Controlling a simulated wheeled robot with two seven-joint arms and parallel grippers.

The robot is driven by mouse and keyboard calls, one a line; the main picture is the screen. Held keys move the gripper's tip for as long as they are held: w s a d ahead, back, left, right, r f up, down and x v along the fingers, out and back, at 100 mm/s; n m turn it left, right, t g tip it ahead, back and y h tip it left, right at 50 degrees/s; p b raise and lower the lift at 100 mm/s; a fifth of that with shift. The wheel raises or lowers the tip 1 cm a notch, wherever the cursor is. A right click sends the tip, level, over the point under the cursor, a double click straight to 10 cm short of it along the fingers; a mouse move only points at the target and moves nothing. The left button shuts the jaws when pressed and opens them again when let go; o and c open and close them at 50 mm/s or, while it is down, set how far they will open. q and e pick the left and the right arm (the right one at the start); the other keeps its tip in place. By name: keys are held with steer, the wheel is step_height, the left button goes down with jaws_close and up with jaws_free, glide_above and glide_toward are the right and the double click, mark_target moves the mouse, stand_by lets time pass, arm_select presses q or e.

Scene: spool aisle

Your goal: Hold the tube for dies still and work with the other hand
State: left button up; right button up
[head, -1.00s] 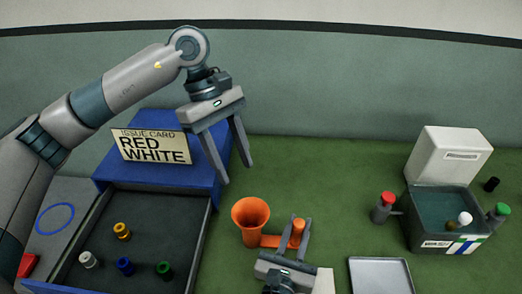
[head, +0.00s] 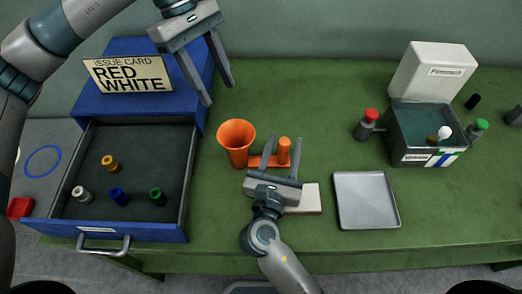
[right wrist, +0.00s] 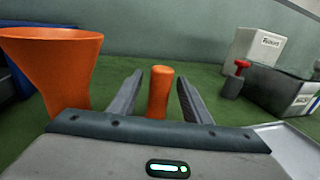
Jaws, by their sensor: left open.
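The orange tube (head: 236,142) has a flared open mouth and stands on the green table, joined by a low bar to an upright orange post (head: 284,151). My right gripper (head: 283,140) has its fingers either side of the post; the right wrist view shows gaps between the post (right wrist: 160,92) and both fingers. The tube's mouth (right wrist: 50,40) is left of them there. My left gripper (head: 219,96) is open and empty, above and behind the tube. Small yellow (head: 110,163), white (head: 82,195), blue (head: 119,196) and green (head: 157,196) pieces stand in the drawer.
The blue cabinet's drawer (head: 186,205) is pulled out. A card (head: 128,74) on it reads "ISSUE CARD RED WHITE". A grey tray (head: 367,200) lies right of my right gripper. A grey bin (head: 408,150), a red-topped holder (head: 368,126) and a green-topped one (head: 476,131) stand further right.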

steer(key=v, duration=1.2)
steer(key=shift+s, duration=0.1)
stand_by(0.6)
